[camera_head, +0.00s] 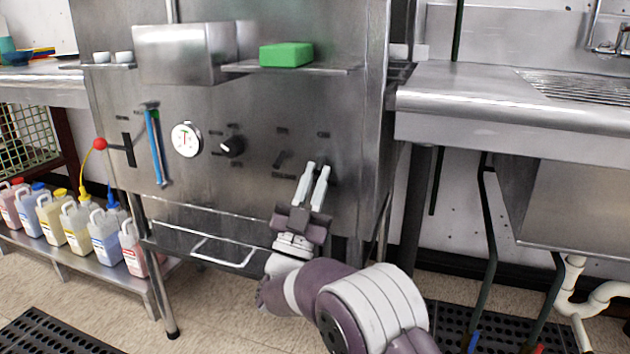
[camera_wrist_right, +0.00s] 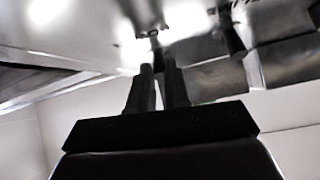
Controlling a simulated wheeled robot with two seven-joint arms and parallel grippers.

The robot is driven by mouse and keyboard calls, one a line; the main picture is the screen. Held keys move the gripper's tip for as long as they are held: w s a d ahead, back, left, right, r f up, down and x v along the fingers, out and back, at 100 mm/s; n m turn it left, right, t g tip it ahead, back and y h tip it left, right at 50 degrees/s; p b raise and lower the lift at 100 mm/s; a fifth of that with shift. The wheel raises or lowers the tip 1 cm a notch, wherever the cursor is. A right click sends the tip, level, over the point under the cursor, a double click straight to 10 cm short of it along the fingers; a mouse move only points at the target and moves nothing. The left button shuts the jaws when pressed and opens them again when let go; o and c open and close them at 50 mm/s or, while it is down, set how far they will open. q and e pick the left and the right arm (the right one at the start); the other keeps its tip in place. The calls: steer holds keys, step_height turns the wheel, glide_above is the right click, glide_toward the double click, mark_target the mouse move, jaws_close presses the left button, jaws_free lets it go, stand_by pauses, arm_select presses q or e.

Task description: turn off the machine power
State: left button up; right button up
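The machine is a tall stainless-steel front panel (camera_head: 245,185) in the head view. It carries a round dial gauge (camera_head: 186,139), a black rotary knob (camera_head: 232,146) and a small dark lever switch (camera_head: 282,159). Another label is at the right, above my right gripper (camera_head: 317,170); any control beneath it is mostly hidden by the fingers. The gripper points up at the panel, its fingers a little apart with nothing visible held. In the right wrist view the fingertips (camera_wrist_right: 158,66) are close to the shiny panel, with a small dark part just beyond them. Contact cannot be told. My left gripper is not in view.
A green block (camera_head: 286,54) sits on the shelf above. Several chemical jugs (camera_head: 75,224) stand low left. A steel counter (camera_head: 480,95) is at right.

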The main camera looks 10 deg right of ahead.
steer(key=o, duration=0.3)
steer(key=shift+s+a+f, duration=0.1)
steer(key=shift+a+f, duration=0.05)
steer(key=b+v, duration=0.2)
steer(key=v, duration=1)
steer(key=shift+s+f, duration=0.1)
steer(key=shift+f, duration=0.05)
